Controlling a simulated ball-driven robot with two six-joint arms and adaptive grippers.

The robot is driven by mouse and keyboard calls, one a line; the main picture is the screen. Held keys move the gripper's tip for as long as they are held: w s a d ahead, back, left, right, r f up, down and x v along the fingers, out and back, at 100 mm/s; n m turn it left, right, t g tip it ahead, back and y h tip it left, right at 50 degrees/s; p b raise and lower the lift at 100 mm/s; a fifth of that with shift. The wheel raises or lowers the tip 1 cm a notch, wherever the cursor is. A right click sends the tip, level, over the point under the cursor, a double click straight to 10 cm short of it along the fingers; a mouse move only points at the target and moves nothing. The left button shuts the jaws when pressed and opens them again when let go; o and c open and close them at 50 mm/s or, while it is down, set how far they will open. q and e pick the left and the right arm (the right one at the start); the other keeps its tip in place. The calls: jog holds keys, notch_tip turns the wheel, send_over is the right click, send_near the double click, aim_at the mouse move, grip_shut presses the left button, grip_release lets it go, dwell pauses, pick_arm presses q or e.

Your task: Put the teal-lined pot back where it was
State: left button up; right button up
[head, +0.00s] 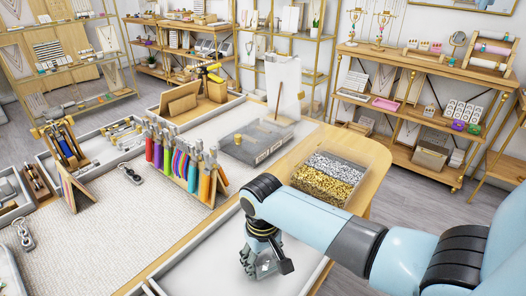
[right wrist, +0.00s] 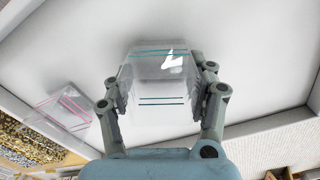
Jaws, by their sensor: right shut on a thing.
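The teal-lined pot (right wrist: 158,88) is a clear, see-through box shape with teal lines across it, in the middle of the right wrist view. My right gripper (right wrist: 160,80) is shut on it, with one finger at each side. In the head view my right gripper (head: 262,262) points down over the white tray (head: 205,268) at the front of the table, and the pot is mostly hidden there. I cannot tell whether the pot touches the tray floor. My left gripper is not in view.
A clear pink-lined pot (right wrist: 62,108) lies in the tray to the left in the wrist view. A clear bin of gold and silver beads (head: 328,178) stands beyond the tray. A rack of coloured pliers (head: 185,165) stands left. The tray floor around the pot looks bare.

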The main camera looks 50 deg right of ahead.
jog(key=o, duration=1.2)
jog(key=shift+f, duration=0.1)
notch_tip(320, 180, up, 12)
jog(key=shift+r+p, duration=0.15)
jog(key=shift+p, duration=0.2)
jog(key=shift+s, duration=0.1)
